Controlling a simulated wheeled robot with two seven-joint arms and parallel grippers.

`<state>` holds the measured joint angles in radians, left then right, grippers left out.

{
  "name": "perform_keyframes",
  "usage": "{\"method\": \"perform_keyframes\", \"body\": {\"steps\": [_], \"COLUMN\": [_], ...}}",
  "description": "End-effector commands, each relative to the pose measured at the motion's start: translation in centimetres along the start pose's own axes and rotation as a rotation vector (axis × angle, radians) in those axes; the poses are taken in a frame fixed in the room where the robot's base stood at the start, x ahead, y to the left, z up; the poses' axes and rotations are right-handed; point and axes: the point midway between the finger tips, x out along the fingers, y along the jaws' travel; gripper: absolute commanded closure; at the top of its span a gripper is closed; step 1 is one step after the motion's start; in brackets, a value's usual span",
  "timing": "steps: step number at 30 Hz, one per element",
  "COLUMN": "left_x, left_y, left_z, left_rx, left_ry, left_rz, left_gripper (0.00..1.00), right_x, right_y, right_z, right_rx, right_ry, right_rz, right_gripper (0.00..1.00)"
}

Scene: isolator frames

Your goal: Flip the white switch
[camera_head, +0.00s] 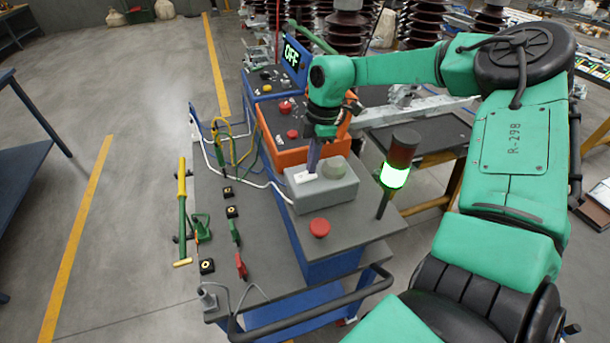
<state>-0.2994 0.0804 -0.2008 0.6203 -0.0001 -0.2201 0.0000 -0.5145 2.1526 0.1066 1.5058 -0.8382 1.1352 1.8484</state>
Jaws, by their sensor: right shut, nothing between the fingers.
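The white switch (304,177) is a small white piece on top of a grey box (325,193) on the cart. A round dull green-grey lamp or knob (336,167) sits beside it on the same box. My right gripper (313,167) is shut and empty, pointing down at the box top right at the switch. Its fingertips cover part of the switch area, and I cannot tell if they touch it or which way the switch is set. My left gripper is not in view.
A blue panel shows OFF (291,56). A signal light (396,174) glows green right of the box. A red button (319,228) sits in front, and an orange box (287,155) behind. Cables and plugs lie on the left of the cart (228,280). The floor at left is clear.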

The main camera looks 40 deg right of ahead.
Motion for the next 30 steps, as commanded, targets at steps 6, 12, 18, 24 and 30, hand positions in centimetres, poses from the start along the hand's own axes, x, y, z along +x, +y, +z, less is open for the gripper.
{"method": "perform_keyframes", "body": {"steps": [6,12,18,24,30], "left_x": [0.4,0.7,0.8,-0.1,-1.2], "left_y": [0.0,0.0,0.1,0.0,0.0], "left_z": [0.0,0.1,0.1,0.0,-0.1], "left_rx": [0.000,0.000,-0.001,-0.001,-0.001], "left_ry": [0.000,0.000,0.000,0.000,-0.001], "left_rz": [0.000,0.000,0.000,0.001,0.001], "left_gripper": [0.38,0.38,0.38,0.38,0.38], "right_x": [0.4,0.7,0.8,-0.7,-2.7], "right_y": [0.0,0.0,0.0,0.0,0.0], "right_z": [0.1,0.1,0.1,-0.1,-0.4], "right_rx": [0.000,0.000,0.000,-0.001,-0.001], "right_ry": [0.000,0.000,0.000,-0.001,0.000], "right_rz": [0.000,0.000,0.000,0.002,0.002], "right_gripper": [1.00,1.00,1.00,1.00,1.00]}}
